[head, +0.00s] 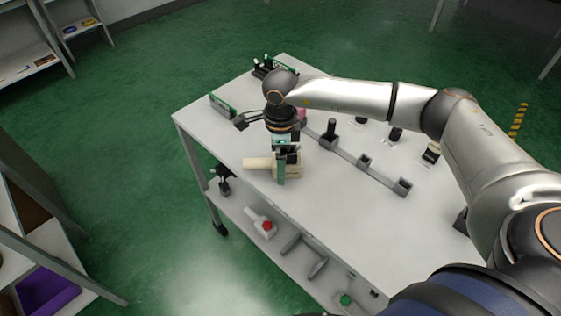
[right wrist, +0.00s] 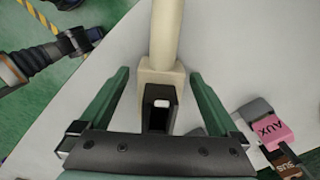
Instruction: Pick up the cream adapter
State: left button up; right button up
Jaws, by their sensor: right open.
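The cream adapter (head: 257,163) lies near the front left edge of the white table, its round barrel pointing left. In the right wrist view the cream adapter (right wrist: 165,40) has its barrel pointing up and away, with a square block and a dark opening at the near end. My right gripper (head: 284,178) points down at the block. In the right wrist view its green fingers (right wrist: 160,85) are open, one on each side of the block with gaps showing. My left gripper is not in the head view.
A pink AUX block (right wrist: 270,131) lies right of the fingers in the wrist view. A grey rail (head: 363,164) with an upright dark post (head: 330,131) runs across the table (head: 330,210). The lower shelf holds a white part with a red end (head: 262,223).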

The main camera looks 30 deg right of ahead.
jog(key=shift+c, duration=0.4)
grip_shut()
jog(key=shift+r, duration=0.1)
jog(key=shift+r, duration=0.5)
notch_tip(320, 180, up, 2)
jog(key=shift+s+a+r, duration=0.1)
jog(key=shift+a+r, duration=0.05)
jog(key=shift+r, duration=0.1)
jog(key=s+a+r+b, duration=0.1)
jog(key=s+a+r, duration=0.8)
jog(key=s, duration=0.1)
jog(key=shift+s+r, duration=0.2)
